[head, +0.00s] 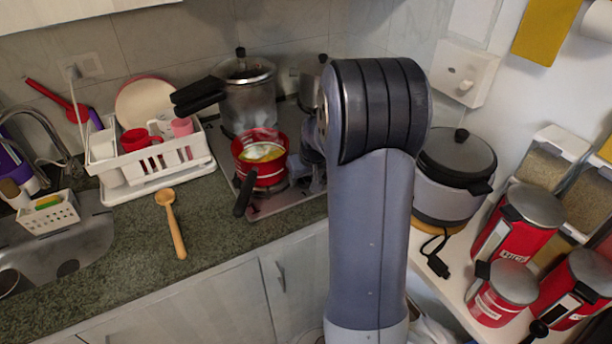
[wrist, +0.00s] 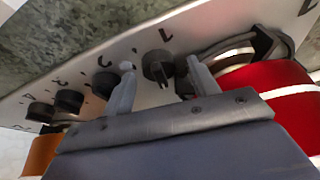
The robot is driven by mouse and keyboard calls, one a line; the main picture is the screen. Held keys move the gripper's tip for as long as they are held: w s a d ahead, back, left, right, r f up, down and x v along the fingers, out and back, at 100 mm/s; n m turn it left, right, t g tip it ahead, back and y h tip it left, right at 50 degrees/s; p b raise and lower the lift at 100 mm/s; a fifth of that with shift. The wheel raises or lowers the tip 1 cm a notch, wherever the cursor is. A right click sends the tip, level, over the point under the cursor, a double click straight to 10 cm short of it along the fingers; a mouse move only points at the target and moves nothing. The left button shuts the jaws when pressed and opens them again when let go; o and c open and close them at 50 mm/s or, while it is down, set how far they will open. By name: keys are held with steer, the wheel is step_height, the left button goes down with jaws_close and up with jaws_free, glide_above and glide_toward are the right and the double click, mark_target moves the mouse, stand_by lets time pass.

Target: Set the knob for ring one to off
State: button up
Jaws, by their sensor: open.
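The knob for ring one (wrist: 157,67) is a dark round knob on the pale metal panel of the hob, with a "1" mark beside it in the wrist view. My gripper (wrist: 160,62) is open, with one finger on each side of this knob. I cannot tell whether the fingers touch it, and its pointer setting is hard to read. In the head view my arm hides the knob, and part of my gripper (head: 313,168) shows beside the hob (head: 285,203).
Several other dark knobs (wrist: 70,100) run in a row to the left in the wrist view. A red pot (head: 262,172) with a dark handle sits on the hob close to my gripper. A pressure cooker (head: 247,100) stands behind it. A wooden spoon (head: 173,222) lies on the counter.

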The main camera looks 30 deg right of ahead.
steer(key=c, duration=1)
steer(key=shift+f+n+b, duration=0.1)
steer(key=shift+n+b, duration=0.4)
steer(key=shift+b, duration=0.15)
steer(key=shift+y, duration=0.3)
steer(key=shift+n, duration=0.3)
steer(key=o, duration=1)
steer(key=shift+r, duration=0.2)
